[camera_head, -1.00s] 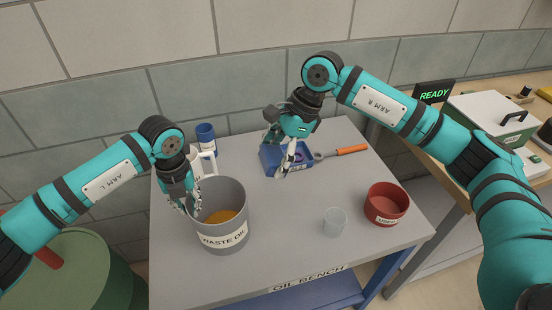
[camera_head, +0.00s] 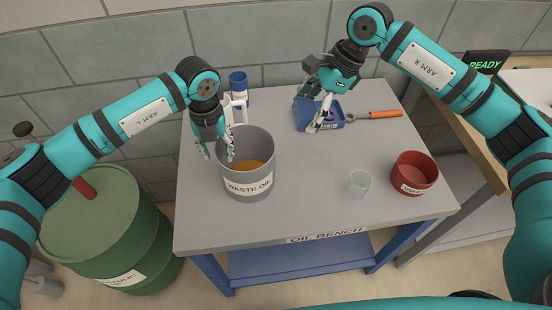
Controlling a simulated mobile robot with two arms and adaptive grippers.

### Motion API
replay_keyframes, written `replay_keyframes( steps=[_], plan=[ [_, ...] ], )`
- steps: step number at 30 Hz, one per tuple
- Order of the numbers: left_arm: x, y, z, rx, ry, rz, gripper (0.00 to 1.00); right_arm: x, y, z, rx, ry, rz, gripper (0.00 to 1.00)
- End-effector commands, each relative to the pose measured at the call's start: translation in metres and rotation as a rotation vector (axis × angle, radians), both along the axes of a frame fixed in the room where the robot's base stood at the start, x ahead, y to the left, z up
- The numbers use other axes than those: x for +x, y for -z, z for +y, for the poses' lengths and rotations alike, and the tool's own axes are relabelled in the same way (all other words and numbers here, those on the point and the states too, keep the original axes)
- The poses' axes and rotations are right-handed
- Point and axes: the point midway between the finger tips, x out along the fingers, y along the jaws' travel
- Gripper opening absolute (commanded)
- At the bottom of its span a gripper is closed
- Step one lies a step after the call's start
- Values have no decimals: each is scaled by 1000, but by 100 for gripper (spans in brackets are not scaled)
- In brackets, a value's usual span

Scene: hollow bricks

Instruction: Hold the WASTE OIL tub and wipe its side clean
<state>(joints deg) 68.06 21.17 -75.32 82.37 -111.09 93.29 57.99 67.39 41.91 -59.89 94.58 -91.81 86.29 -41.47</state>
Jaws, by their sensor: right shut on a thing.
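The grey WASTE OIL tub (camera_head: 248,194) stands upright on the left part of the bench, with amber liquid (camera_head: 246,165) inside. My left gripper (camera_head: 217,154) points down at the tub's back-left rim, its fingers apart, one outside the wall and one over the opening. I cannot tell whether they touch the wall. My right gripper (camera_head: 317,122) points down at the blue tray (camera_head: 305,122) at the back of the bench. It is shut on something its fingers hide. No dirt is clear on the visible tub side.
A clear cup (camera_head: 359,184) and a red bowl (camera_head: 414,174) stand at the right front. An orange-handled tool (camera_head: 378,115) lies right of the tray. A white jug (camera_head: 238,108) and blue-topped container (camera_head: 238,84) stand behind the tub. The bench (camera_head: 305,205) middle is clear.

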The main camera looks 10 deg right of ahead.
Motion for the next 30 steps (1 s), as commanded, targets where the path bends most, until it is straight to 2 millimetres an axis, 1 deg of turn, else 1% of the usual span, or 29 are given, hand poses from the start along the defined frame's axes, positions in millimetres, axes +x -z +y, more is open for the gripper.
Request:
replay_keyframes(
  steps=[5, 8, 11, 18, 21, 25, 30],
  plan=[
    [0, -3, 0, 0, 0, -1, 39, 0, 0, 0, 0, 0, 0, 49],
    [1, -13, 0, -1, 0, -2, 39, 0, 0, 0, 0, 0, 0, 49],
    [1, -30, 0, -1, 0, -4, 39, 0, 0, 0, 0, 0, 0, 49],
    [1, -82, 0, -1, -1, -4, 39, 0, 0, 0, 0, 0, 0, 49],
    [1, -99, 0, 0, 0, -3, 39, 0, 0, 0, 0, 0, 0, 49],
    [1, -113, 0, 0, 0, -1, 39, 0, 0, 0, 0, 0, 0, 49],
    [0, -120, 0, 0, 0, 0, 39, 0, 0, 0, 0, 0, 0, 49]
  ],
)
